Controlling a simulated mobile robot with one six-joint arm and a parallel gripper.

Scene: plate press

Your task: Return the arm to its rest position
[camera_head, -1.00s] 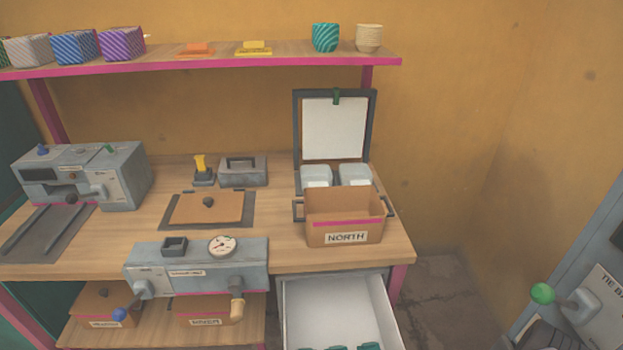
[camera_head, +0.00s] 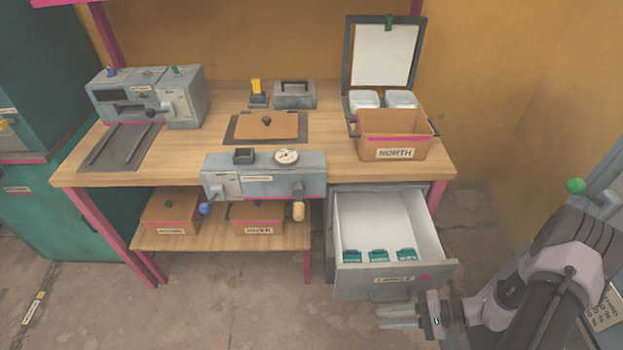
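My arm (camera_head: 555,285) reaches in from the lower right. My gripper (camera_head: 381,318) points left, just in front of and below the open drawer's front (camera_head: 390,280). Its two pale fingers show a gap between them with nothing in it, so it looks open and empty. It is apart from the boxes and machines on the bench. Whether the fingers touch the drawer handle (camera_head: 390,296) cannot be told for sure, but they appear clear of it.
The drawer (camera_head: 375,215) stands open and holds several teal items at its front. The wooden bench (camera_head: 330,170) carries a grey machine (camera_head: 150,98), a gauge unit (camera_head: 265,177) and a NORTH box (camera_head: 393,137). A green-knobbed machine (camera_head: 590,190) stands at right.

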